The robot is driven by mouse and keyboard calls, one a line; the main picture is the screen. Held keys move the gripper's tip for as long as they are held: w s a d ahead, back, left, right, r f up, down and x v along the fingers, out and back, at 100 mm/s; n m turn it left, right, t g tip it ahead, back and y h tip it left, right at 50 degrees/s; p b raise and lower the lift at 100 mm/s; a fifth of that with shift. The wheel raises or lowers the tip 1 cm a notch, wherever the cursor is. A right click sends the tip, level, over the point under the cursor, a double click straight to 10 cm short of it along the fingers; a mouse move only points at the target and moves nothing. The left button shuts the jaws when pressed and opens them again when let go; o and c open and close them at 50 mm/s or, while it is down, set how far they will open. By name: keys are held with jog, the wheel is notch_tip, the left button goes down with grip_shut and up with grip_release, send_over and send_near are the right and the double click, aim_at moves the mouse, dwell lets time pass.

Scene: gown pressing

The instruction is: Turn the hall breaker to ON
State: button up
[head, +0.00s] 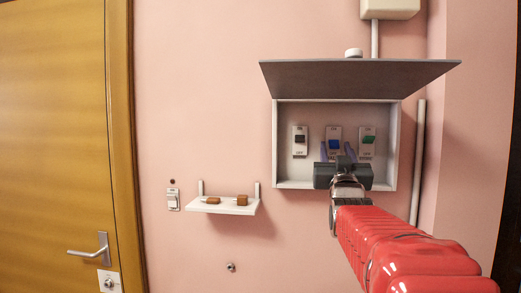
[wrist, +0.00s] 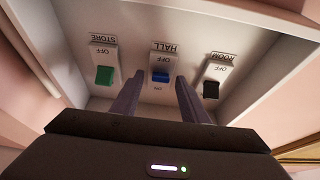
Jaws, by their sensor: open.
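The hall breaker (head: 334,144) has a blue lever on a white plate, in the middle of three breakers in an open wall box. The wrist view shows it upside down, with the blue lever (wrist: 160,76) between OFF and ON marks and the word HALL. Its lever sits a little lower than its neighbours', toward OFF. My gripper (head: 337,154) is in front of the box's lower part, open and empty. In the wrist view its two purple fingers (wrist: 159,92) stand on either side of the blue lever; I cannot tell whether they touch it.
The room breaker (wrist: 211,88) is black and the store breaker (wrist: 105,76) is green, close on either side. The box lid (head: 360,76) juts out above. A small shelf (head: 222,208) with brown blocks, a wall switch (head: 173,199) and a door (head: 55,150) are left.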

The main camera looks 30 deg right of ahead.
jog(key=shift+w+d, duration=0.1)
jog(key=shift+w, duration=0.05)
grip_shut()
jog(key=shift+d, duration=0.2)
jog(key=shift+a, duration=0.1)
dwell(0.3)
